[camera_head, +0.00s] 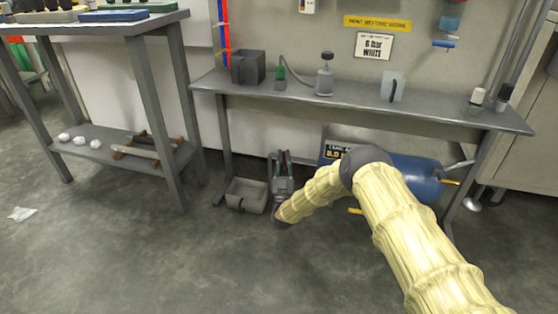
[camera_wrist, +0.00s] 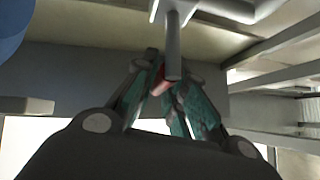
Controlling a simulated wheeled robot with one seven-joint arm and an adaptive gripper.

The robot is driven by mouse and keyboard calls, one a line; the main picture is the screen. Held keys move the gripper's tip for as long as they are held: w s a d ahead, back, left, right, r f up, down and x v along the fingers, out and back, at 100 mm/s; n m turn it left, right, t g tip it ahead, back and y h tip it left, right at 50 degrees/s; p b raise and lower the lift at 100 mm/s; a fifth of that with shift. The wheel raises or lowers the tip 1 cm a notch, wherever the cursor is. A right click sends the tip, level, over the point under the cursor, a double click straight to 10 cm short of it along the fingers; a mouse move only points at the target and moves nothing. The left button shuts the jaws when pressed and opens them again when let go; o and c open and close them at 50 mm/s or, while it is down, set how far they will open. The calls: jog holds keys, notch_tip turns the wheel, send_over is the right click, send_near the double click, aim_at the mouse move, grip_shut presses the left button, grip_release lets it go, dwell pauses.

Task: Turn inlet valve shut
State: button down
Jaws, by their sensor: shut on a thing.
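My gripper (camera_wrist: 165,85) is shut on a small red piece (camera_wrist: 157,80), which looks like the inlet valve's handle. Only part of the red piece shows between the green-padded fingers. A grey vertical pipe end (camera_wrist: 173,45) stands right at the fingertips. In the head view, my gripper (camera_head: 283,158) is low under the workbench, beside the left end of the blue tank (camera_head: 415,175). The valve body cannot be made out there, and my arm covers part of the tank and its sign. How far the handle is turned cannot be told.
The workbench (camera_head: 440,115) stands above my gripper, with a bottle (camera_head: 325,75) and a dark bin (camera_head: 248,67) on it. A grey open box (camera_head: 246,196) sits on the floor just left of my gripper. Floor in front is clear. A shelved table (camera_head: 110,155) stands left.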

jog(key=shift+s+d+m+h, duration=0.1)
jog(key=shift+d+m+h, duration=0.1)
jog(key=shift+m+h, duration=0.7)
jog(key=c, duration=1.5)
grip_release()
jog(key=shift+o, duration=0.2)
jog(key=d+v, duration=0.1)
jog(key=v, duration=1.1)
jog(key=shift+a, duration=0.45)
